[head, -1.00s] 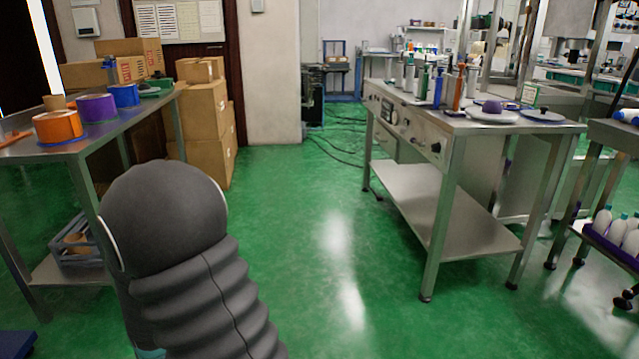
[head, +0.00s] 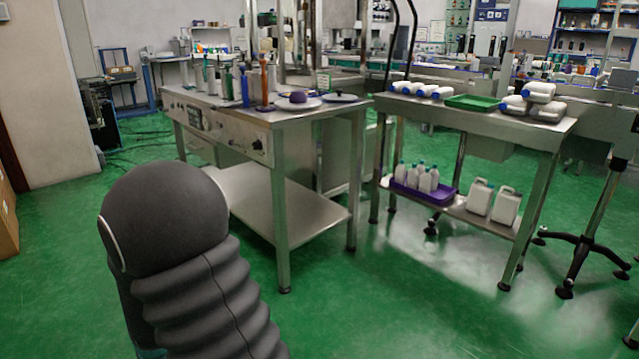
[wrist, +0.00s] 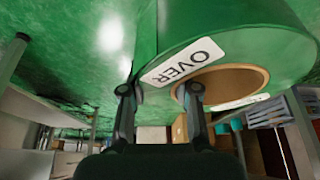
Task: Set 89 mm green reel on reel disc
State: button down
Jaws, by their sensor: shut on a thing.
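My gripper (wrist: 160,90) shows in the wrist view, shut on the green reel (wrist: 215,35). One finger is at the reel's outer side and the other reaches into its brown cardboard core. A white label reading "OVER" is on the reel's face. The reel fills the upper part of that view and does not show in the head view. In the head view, a pale round disc (head: 312,105) with a purple item on it and another disc with a dark knob (head: 340,97) lie on the steel machine table (head: 225,112). I cannot tell which is the reel disc.
Upright coloured posts (head: 244,85) stand on the machine table. To its right is a steel bench (head: 540,125) with white bottles and a green tray (head: 475,102). A wheeled stand (head: 575,240) is at far right. The green floor before the machine is clear.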

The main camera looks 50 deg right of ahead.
aim_at(298, 102)
jog(key=z, duration=1.5)
jog(key=i, duration=0.45)
